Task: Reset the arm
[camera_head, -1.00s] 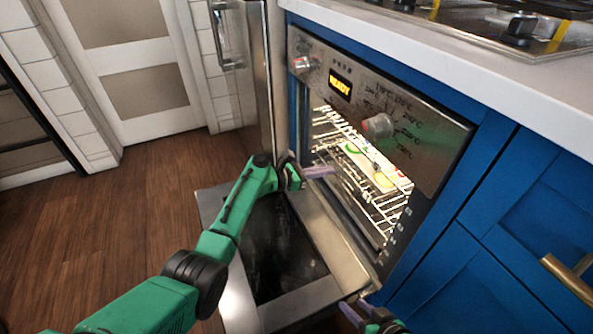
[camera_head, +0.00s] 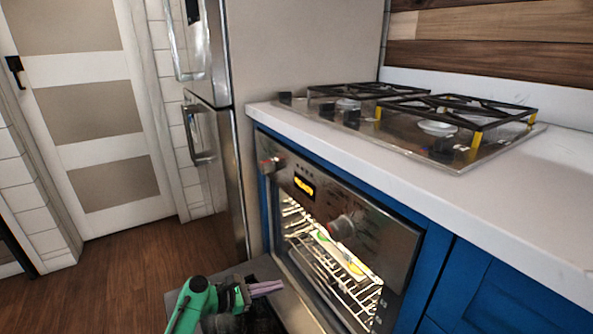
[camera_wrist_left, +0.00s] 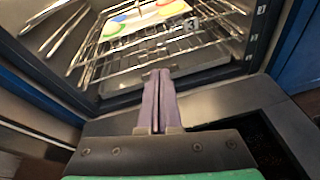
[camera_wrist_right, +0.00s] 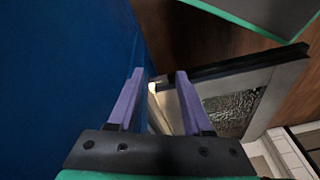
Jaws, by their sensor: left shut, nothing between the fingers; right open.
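My left gripper (camera_head: 282,287) is at the bottom of the head view, over the lowered oven door (camera_head: 262,266) and in front of the oven opening. Its purple fingers are together with nothing between them, as the left wrist view (camera_wrist_left: 157,72) shows. My right gripper (camera_wrist_right: 160,74) shows only in its own wrist view. Its two fingers are spread and empty, beside a blue cabinet front (camera_wrist_right: 65,75), with the oven door (camera_wrist_right: 282,88) beyond them. The rest of my arms is mostly out of the head view.
The lit oven (camera_head: 395,238) holds wire racks and a pale flat item with coloured patches (camera_wrist_left: 143,20). A steel fridge (camera_head: 222,165) stands left of the oven. The white counter (camera_head: 505,205) with a gas hob (camera_head: 462,155) lies above. Wooden floor (camera_head: 110,270) is clear at left.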

